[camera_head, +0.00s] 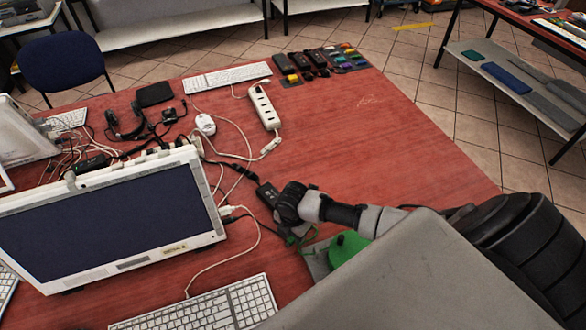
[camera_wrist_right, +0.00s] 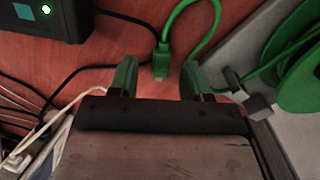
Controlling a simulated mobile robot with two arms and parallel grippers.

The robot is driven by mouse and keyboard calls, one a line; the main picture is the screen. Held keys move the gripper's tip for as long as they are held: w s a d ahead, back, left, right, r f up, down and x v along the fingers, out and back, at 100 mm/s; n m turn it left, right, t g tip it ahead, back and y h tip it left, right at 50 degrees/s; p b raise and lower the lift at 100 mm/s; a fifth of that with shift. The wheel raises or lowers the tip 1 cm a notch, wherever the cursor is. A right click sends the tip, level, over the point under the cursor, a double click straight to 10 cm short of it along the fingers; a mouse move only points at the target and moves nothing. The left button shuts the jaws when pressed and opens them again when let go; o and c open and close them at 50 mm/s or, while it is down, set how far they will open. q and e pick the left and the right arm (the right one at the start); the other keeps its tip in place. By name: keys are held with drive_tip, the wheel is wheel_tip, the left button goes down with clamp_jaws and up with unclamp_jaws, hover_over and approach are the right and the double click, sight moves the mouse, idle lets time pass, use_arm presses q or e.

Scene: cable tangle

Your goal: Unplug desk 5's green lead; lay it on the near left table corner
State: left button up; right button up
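The green lead (camera_wrist_right: 208,30) loops over the red table in the right wrist view, and its plug end (camera_wrist_right: 160,64) lies between my right gripper's fingers. My right gripper (camera_wrist_right: 158,76) is open, with a gap on both sides of the plug. I cannot tell whether the plug sits in a socket. In the head view the green lead (camera_head: 303,237) shows only as a small piece below my right wrist, and my arm hides much of that area. The near left table corner is not clearly visible behind the monitor and keyboard. My left gripper is not in view.
A green reel (camera_head: 347,248) on a grey plate (camera_head: 318,262) stands beside my right gripper. A black box (camera_head: 268,194) with a lit lamp lies close by. A monitor (camera_head: 110,225), keyboard (camera_head: 205,308) and tangled cables fill the left.

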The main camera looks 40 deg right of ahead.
wheel_tip(320, 180, up, 11)
idle(0.6)
drive_tip(key=shift+f, duration=0.1)
